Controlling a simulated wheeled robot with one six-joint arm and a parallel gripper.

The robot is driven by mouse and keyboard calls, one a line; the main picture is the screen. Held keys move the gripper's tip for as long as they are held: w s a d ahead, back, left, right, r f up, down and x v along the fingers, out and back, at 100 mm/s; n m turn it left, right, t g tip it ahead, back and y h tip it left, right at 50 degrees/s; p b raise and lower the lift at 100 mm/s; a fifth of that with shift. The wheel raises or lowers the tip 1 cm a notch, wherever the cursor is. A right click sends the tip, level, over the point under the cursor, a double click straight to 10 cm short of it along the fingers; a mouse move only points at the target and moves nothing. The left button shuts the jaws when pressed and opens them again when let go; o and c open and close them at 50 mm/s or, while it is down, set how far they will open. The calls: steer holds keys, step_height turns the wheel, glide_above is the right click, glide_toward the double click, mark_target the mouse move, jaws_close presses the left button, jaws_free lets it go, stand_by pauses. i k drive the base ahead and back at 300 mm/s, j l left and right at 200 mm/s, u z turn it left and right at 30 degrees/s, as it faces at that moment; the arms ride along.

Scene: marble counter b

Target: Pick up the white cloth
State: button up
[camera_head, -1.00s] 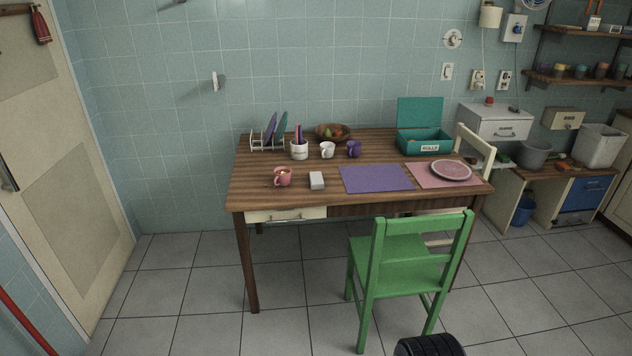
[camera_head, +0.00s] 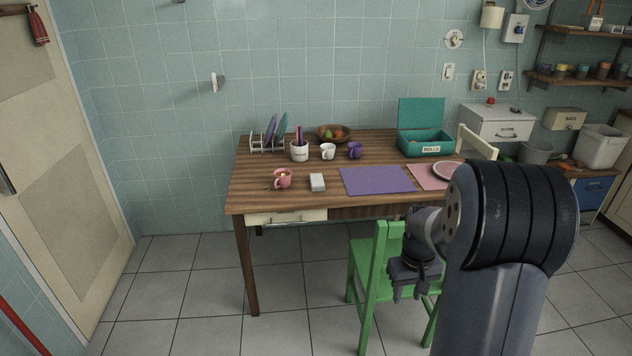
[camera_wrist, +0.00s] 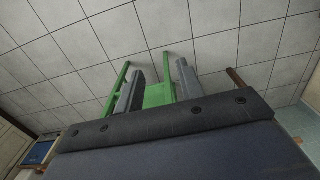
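A small pale grey-white block (camera_head: 317,182) lies on the wooden table (camera_head: 290,205), just right of the pink cup; it is the only thing resembling a folded white cloth, but it is too small to be sure. My gripper (camera_head: 408,292) hangs in front of the green chair, below the tabletop, to the right of the block and well apart from it. In the wrist view my gripper (camera_wrist: 161,68) has its two fingers apart with nothing held between them; the green chair shows beyond. The block is not visible in the wrist view.
The pink cup (camera_head: 283,179) stands left of the block and a purple mat (camera_head: 377,180) lies to its right. White (camera_head: 328,151) and purple (camera_head: 355,150) mugs stand behind. The green chair (camera_head: 368,290) blocks the table's front right. Floor is open at front left.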

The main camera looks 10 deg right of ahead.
mark_target(317, 180)
steer(key=i+j, duration=0.15)
steer(key=i, duration=0.35)
steer(key=i+j, duration=0.15)
steer(key=i, duration=0.3)
steer(key=i+j, duration=0.2)
steer(key=i, duration=0.3)
steer(key=i+j, duration=0.15)
steer(key=i, duration=0.35)
steer(key=i+j, duration=0.15)
steer(key=i, duration=0.3)
steer(key=l+z, duration=0.05)
